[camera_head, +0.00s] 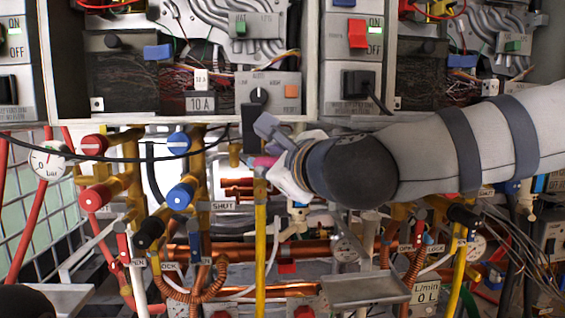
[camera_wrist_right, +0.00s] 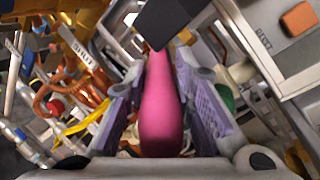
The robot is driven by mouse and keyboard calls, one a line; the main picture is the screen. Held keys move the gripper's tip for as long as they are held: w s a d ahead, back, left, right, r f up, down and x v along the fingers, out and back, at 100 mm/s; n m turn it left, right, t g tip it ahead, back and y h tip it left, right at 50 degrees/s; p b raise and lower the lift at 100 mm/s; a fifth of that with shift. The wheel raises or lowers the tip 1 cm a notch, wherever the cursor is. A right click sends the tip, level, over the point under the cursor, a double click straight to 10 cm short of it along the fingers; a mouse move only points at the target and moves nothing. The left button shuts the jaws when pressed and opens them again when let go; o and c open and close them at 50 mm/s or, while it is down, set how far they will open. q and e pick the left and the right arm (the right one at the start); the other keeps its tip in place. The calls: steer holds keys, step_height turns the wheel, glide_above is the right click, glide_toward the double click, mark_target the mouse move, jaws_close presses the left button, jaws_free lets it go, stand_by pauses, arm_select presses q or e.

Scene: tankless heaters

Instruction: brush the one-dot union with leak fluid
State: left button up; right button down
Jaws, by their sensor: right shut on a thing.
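My right gripper (camera_head: 270,148) reaches in from the right, below the heater's control panel, in front of the pipes. In the right wrist view, the purple pads of my right gripper (camera_wrist_right: 160,100) are shut on a pink handle (camera_wrist_right: 160,115). A little of the pink handle (camera_head: 264,161) shows in the head view. A dark block (camera_wrist_right: 180,25) lies at the handle's far end; I cannot tell whether it belongs to the tool. Brush bristles are not distinguishable. I cannot make out a one-dot mark on any union, or the leak fluid. My left gripper is not in view.
A yellow pipe (camera_head: 260,240) runs down just below my right gripper. Red valve knobs (camera_head: 95,198) and blue ones (camera_head: 180,196) crowd the left. The control panel (camera_head: 268,88) hangs above. A grey metal shelf (camera_head: 365,290) sticks out at the lower right.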

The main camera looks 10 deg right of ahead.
steer(key=shift+f, duration=0.1)
steer(key=s, duration=0.6)
steer(key=shift+s, duration=0.1)
steer(key=s, duration=0.2)
steer(key=shift+s, duration=0.4)
stand_by(0.6)
